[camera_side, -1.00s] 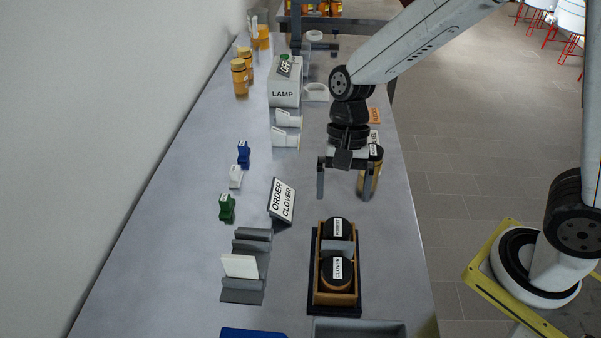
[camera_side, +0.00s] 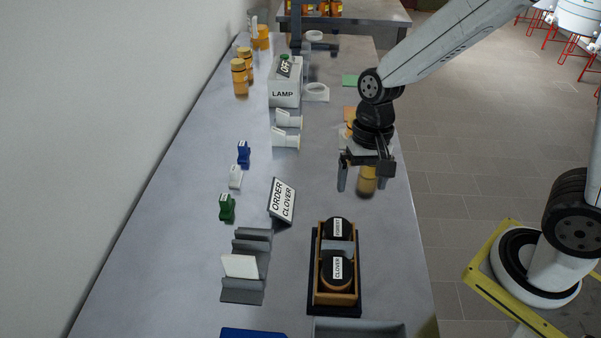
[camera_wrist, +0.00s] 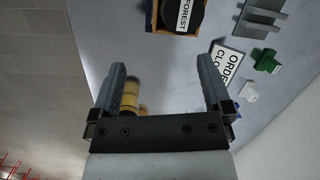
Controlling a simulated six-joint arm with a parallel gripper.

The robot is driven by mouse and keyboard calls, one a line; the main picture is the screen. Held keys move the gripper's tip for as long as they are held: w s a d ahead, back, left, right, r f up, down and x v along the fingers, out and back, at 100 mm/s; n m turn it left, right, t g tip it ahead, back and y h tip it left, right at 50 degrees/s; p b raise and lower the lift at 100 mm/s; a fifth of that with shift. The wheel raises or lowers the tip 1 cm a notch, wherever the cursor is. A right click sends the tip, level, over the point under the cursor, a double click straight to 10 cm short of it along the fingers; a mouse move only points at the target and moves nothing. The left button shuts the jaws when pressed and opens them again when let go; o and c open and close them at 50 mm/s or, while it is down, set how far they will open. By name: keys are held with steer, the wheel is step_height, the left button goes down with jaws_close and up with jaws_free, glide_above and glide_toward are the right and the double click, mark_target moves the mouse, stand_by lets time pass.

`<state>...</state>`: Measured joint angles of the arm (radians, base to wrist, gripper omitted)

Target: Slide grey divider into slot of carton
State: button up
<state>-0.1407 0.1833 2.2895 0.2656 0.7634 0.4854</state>
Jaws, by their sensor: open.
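The wooden carton (camera_side: 335,299) stands on a dark base at the near right of the bench. It holds two black-lidded jars, the FOREST jar (camera_side: 338,228) at the far end and the CLOVER jar (camera_side: 337,268) at the near end. A grey divider (camera_side: 341,246) shows between the two jars inside the carton; its lower part is hidden, so its depth cannot be told. My gripper (camera_side: 363,181) is beyond the carton, open and empty, and apart from it. In the wrist view, part of the carton (camera_wrist: 172,31) shows above my open gripper (camera_wrist: 162,72).
An amber jar (camera_side: 367,183) stands close by my fingers. A grey rack (camera_side: 241,295) with a white panel (camera_side: 240,266) stands left of the carton. The ORDER CLOVER sign (camera_side: 282,202) stands nearby. A grey tray (camera_side: 360,328) is at the near edge.

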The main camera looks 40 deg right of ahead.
steer(key=s+d+n+t+h, duration=0.1)
steer(key=d+n+t, duration=0.2)
steer(key=d+n, duration=0.3)
steer(key=shift+s+d+f+t+h, duration=0.4)
steer(key=shift+d, duration=0.35)
stand_by(0.6)
